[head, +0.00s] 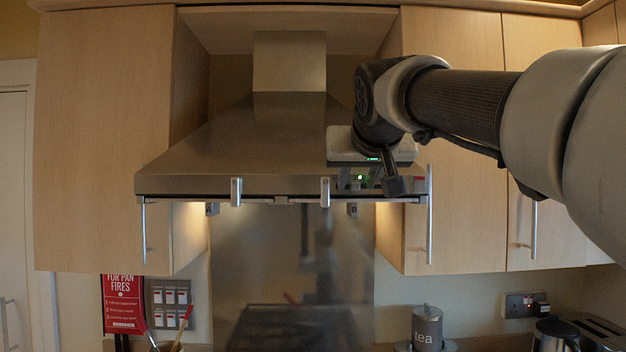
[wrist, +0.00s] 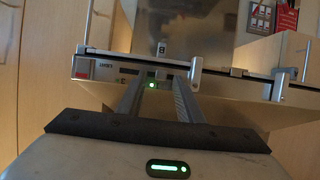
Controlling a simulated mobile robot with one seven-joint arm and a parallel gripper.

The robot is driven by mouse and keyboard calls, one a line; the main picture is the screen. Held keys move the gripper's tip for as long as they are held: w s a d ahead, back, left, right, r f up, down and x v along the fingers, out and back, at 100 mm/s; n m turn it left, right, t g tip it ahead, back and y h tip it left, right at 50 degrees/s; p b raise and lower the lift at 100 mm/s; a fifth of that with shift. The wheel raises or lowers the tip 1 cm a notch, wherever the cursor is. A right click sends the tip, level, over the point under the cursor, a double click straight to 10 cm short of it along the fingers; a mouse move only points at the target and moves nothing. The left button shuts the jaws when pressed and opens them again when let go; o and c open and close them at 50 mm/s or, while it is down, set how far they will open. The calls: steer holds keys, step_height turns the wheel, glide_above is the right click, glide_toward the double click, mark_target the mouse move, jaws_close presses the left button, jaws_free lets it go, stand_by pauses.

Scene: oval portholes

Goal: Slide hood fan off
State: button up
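The steel hood (head: 230,150) hangs between the wall cabinets. Two upright metal slider tabs are on its front edge, a left one (head: 236,191) and a right one (head: 325,191). Small tags marked A (head: 212,208) and B (head: 352,210) show below the edge. My gripper (head: 395,186) is at the right end of the hood front, right of both tabs. In the wrist view, which looks upside down, my gripper's two fingers (wrist: 160,80) are apart with nothing between them. The right tab (wrist: 196,70) shows just beside one fingertip; whether they touch I cannot tell. The left tab (wrist: 278,84) is farther off.
A panel with a green light (head: 360,178) is on the hood front near my gripper. Cabinet doors with bar handles (head: 430,215) flank the hood. A tea canister (head: 427,328), kettle (head: 555,335) and toaster stand below right. The space below the hood is open.

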steer(key=b+v, duration=0.1)
steer(key=v, duration=1.6)
steer(key=shift+s, duration=0.15)
steer(key=shift+a+r, duration=0.1)
